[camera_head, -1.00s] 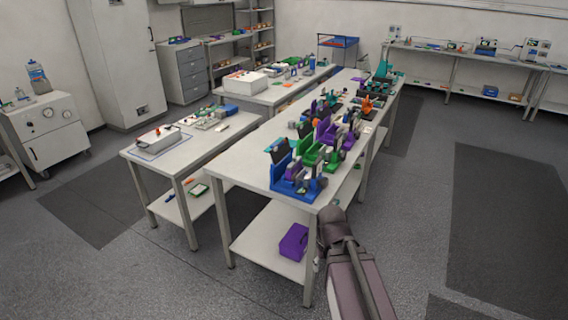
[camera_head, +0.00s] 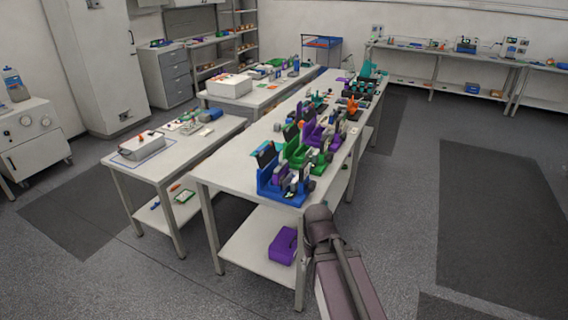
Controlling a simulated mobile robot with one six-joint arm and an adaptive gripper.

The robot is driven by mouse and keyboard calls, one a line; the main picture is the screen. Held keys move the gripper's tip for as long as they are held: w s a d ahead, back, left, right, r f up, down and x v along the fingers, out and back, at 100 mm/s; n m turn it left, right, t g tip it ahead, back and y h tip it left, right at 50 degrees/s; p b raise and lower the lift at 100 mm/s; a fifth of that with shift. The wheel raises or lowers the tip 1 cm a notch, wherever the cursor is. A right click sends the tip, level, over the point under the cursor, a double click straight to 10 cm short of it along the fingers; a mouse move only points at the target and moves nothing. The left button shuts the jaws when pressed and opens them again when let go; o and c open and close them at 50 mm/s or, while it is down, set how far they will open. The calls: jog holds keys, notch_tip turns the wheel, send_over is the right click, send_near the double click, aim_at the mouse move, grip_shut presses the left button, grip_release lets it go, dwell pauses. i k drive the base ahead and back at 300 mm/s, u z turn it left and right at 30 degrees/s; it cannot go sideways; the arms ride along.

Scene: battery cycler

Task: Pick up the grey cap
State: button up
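I cannot pick out the grey cap; at this distance the parts on the tables are too small to tell apart. The long white table (camera_head: 226,172) holds a row of coloured fixtures, with a blue one (camera_head: 281,190) at the near end, then green (camera_head: 308,157) and purple (camera_head: 318,134) ones behind it. Small grey and dark parts sit in and beside these fixtures. My arm shows at the bottom, right of the table's near corner. My gripper's fingers cannot be made out.
A purple box (camera_head: 283,246) lies on the lower shelf. A smaller white table (camera_head: 160,172) with a grey-white device (camera_head: 141,146) stands at left. A long bench (camera_head: 432,52) runs along the back wall. The floor right of the table is open around a dark mat (camera_head: 500,215).

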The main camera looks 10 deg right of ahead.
aim_at(282, 164)
jog(key=i, duration=0.9)
jog(key=u, duration=0.05)
